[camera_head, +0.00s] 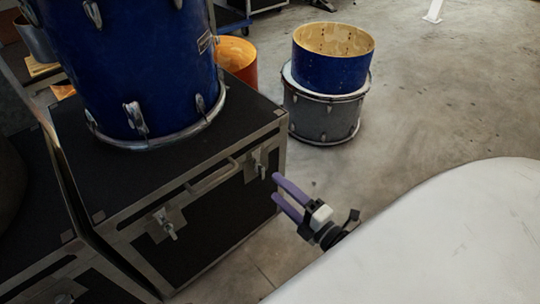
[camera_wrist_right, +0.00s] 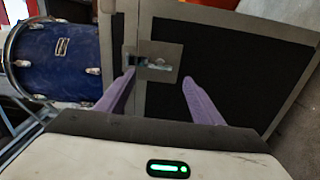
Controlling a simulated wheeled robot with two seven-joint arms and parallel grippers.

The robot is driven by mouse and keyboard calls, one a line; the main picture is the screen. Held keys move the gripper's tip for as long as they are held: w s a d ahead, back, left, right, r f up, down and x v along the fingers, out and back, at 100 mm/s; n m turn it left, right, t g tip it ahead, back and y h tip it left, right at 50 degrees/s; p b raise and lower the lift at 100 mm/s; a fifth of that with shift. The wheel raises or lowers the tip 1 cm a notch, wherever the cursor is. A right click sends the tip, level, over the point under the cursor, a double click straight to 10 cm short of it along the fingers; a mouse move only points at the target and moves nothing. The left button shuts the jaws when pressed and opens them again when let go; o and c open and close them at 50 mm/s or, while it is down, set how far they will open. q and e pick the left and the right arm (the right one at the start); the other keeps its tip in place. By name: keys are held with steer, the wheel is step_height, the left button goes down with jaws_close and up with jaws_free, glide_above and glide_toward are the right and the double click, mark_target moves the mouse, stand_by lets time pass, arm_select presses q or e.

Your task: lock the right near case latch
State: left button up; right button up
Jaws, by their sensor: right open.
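A black case (camera_head: 215,228) with metal edges has two metal latches and a handle on its near face. The right near latch (camera_head: 257,165) is by the right corner; the left latch (camera_head: 166,223) is further left. My right gripper (camera_head: 275,187) has two purple fingers, open and empty, pointing at the case just right of the right latch. In the right wrist view the latch (camera_wrist_right: 155,62) lies ahead between the fingertips (camera_wrist_right: 158,78), with no visible contact. Whether the latch is locked is too small to tell. My left gripper is not in view.
A large blue drum (camera_head: 135,65) stands on the case. A blue drum shell (camera_head: 330,72) rests on a grey drum (camera_head: 322,118) behind it on the floor. An orange drum (camera_head: 237,60) is behind the case. Open concrete floor (camera_head: 440,110) lies to the right.

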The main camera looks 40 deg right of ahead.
steer(key=shift+s+d, duration=0.15)
steer(key=shift+s, duration=1.65)
